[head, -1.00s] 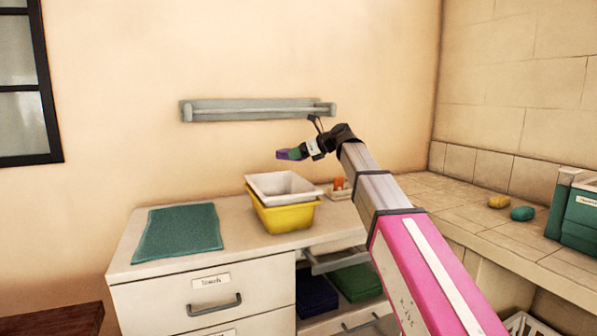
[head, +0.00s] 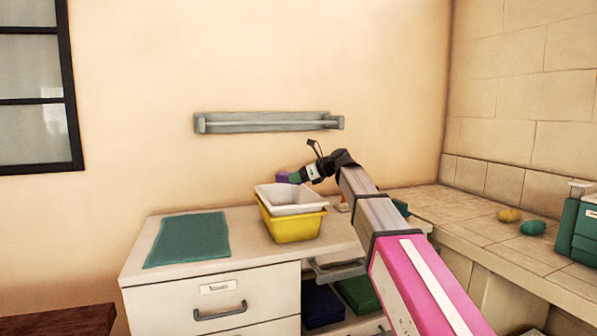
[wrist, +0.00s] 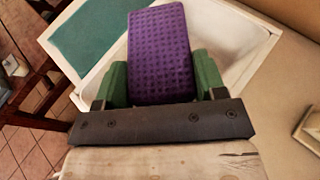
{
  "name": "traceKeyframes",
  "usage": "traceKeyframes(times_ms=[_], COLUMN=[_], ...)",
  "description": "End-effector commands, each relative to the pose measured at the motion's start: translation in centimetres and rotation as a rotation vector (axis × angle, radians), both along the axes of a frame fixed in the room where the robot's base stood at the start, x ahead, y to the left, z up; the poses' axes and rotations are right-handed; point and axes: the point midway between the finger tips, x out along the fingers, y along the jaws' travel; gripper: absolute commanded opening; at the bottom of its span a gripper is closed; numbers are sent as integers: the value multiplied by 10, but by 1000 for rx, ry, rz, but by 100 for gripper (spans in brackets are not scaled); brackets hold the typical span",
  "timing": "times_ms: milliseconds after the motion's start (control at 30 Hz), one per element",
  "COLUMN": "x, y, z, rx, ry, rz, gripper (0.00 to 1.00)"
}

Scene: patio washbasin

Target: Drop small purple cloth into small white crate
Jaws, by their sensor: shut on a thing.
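My gripper (head: 295,177) is shut on a small purple cloth (wrist: 160,50), folded into a block, with a green finger on each side of it in the wrist view. The cloth also shows at the gripper's tip in the head view (head: 282,176). The small white crate (head: 290,199) sits nested in a yellow crate (head: 293,228) on the counter. The gripper and cloth are above the white crate's back edge. In the wrist view the white crate (wrist: 235,50) lies below and beyond the cloth, which hides part of its inside.
A teal mat (head: 188,239) lies on the counter (head: 240,262) left of the crates. A wall rail (head: 268,122) runs above. On the tiled ledge at right are a yellow sponge-like item (head: 509,215), a teal one (head: 533,228) and a green box (head: 580,230).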

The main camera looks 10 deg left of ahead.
Motion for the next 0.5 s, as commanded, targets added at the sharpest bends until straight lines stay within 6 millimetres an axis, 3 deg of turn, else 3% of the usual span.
traceKeyframes(times_ms=[233, 267, 333, 500], x=[0, 0, 0, 0], y=[0, 0, 0, 0], z=[-2, -2, -2, -2], rx=[0, 0, 0, 0], ry=[0, 0, 0, 0], rz=[0, 0, 0, 0], gripper=[41, 67, 90, 94])
